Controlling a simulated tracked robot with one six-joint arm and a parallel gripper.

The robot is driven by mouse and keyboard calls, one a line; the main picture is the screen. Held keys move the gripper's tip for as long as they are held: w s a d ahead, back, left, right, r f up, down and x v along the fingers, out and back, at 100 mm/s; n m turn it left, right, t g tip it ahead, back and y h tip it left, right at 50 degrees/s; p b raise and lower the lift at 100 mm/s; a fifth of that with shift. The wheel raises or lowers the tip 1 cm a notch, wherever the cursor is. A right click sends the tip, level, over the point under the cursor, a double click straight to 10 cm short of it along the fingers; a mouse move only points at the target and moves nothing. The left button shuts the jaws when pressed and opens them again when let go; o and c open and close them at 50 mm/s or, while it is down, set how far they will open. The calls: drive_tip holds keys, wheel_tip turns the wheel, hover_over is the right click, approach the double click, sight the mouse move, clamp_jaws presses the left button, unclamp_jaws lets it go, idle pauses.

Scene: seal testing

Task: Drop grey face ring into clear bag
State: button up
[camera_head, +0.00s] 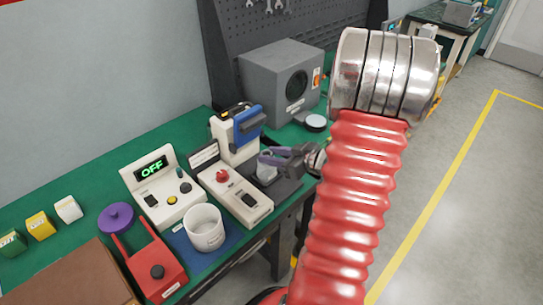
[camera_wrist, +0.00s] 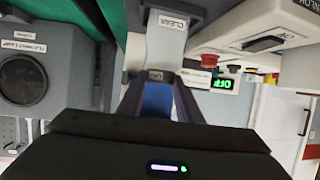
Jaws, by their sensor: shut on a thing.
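Just beyond the fingertips is a pale grey, translucent-looking thing labelled CLEAR (camera_wrist: 172,45), which looks like the clear bag. It shows as a pale patch (camera_head: 266,173) under the fingers in the head view. I cannot tell whether the ring is inside its mouth.
A blue-and-white device (camera_head: 238,132) stands left of my gripper, and a box with a red knob (camera_head: 235,190) is in front. A grey machine with a round window (camera_head: 283,82) is behind. A white cup (camera_head: 204,228) and an OFF display unit (camera_head: 160,185) are farther left.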

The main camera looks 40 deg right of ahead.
drive_tip(key=o, duration=1.1)
drive_tip(key=shift+r, duration=0.15)
wheel_tip(320, 180, up, 8)
drive_tip(key=shift+f, duration=0.15)
idle(0.6)
